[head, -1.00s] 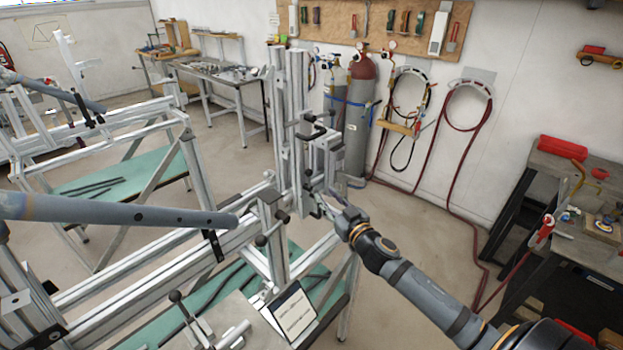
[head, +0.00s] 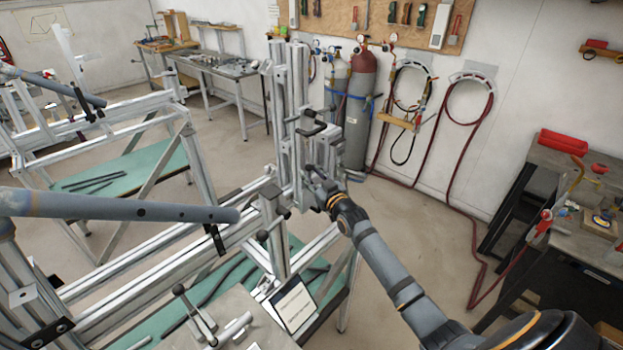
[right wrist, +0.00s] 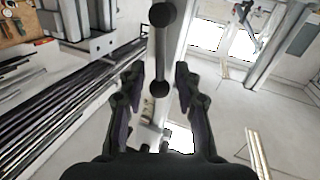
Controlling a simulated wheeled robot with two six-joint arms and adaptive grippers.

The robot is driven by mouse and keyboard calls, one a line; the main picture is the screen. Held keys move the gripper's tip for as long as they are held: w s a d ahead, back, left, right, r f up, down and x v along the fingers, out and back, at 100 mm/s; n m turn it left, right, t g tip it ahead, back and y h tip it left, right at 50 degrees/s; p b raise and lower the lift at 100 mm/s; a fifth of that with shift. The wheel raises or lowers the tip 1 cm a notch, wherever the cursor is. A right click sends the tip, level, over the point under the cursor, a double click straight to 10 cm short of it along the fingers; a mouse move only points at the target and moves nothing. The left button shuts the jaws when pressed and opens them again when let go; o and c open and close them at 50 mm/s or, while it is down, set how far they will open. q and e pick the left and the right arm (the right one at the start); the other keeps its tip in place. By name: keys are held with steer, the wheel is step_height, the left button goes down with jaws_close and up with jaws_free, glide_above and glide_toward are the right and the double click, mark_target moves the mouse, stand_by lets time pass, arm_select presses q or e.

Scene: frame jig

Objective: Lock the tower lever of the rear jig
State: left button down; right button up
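A jig tower (head: 282,110) of upright aluminium profiles stands in the middle of the head view, with black clamp handles (head: 312,131) on its side. My right gripper (head: 316,181) is beside the tower's lower right side, partly hidden against its parts. In the right wrist view, a grey lever rod with black ball ends (right wrist: 160,52) stands ahead of my right gripper (right wrist: 158,76). Its fingers are spread apart on either side of the rod's lower ball, with visible gaps. I cannot tell whether the lever is locked. My left gripper is not in view.
A blue-grey tube (head: 120,207) lies across the near jig at left. A second jig (head: 100,145) stands farther back left. Gas cylinders (head: 358,115) stand by the wall. A dark workbench (head: 570,210) is at right. Floor between tower and bench is clear.

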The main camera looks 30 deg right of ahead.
steer(key=shift+w, duration=0.25)
steer(key=shift+s+r, duration=0.1)
steer(key=shift+c, duration=0.3)
jaws_close()
